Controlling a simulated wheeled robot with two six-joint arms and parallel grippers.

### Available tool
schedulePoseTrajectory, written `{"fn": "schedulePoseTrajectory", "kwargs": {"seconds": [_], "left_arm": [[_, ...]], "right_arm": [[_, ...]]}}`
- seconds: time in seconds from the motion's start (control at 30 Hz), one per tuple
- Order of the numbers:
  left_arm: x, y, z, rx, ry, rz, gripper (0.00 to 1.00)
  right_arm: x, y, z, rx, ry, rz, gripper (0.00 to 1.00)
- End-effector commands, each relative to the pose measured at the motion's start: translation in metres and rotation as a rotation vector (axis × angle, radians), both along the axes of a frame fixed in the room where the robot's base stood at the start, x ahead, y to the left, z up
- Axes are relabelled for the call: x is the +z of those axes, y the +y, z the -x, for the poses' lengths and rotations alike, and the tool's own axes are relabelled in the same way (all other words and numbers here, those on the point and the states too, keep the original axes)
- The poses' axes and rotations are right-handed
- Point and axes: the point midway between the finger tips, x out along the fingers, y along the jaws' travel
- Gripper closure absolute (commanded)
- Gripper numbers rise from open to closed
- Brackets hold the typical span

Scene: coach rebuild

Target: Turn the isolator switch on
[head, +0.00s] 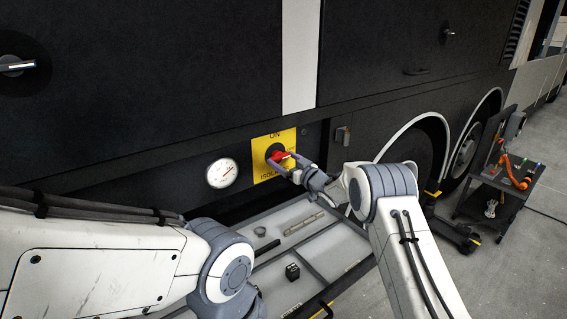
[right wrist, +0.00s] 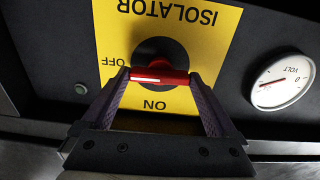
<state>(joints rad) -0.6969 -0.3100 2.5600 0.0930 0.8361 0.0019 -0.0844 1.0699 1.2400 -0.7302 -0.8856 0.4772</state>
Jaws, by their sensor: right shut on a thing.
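The isolator switch is a red handle (head: 281,156) on a black round base, mounted on a yellow plate (head: 260,139) on the coach's dark side. The plate has ON at the top and OFF to the right. In the right wrist view the picture is inverted; the red handle (right wrist: 160,76) lies level, in line with OFF at the left, with ON below. My right gripper (head: 283,164) is at the switch, its two fingers shut on the ends of the handle, as the right wrist view also shows (right wrist: 158,79). My left gripper is not visible; only my left arm shows.
A round volt gauge (head: 221,173) is left of the plate. Below is a grey compartmented tray (head: 345,247) with several small parts. A tool cart (head: 512,190) stands at the right by the wheels. The floor (head: 510,270) in front of it is clear.

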Motion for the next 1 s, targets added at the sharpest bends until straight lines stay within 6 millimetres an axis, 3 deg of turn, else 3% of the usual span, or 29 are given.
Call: {"fn": "schedulePoseTrajectory", "kwargs": {"seconds": [0.6, 1.0], "left_arm": [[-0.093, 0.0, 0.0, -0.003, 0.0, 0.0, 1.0], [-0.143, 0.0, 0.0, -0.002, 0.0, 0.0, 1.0]], "right_arm": [[-0.007, 0.001, 0.001, 0.002, -0.292, 0.397, 0.62], [-0.006, 0.001, 0.001, 0.003, -0.514, 0.706, 0.62]]}}
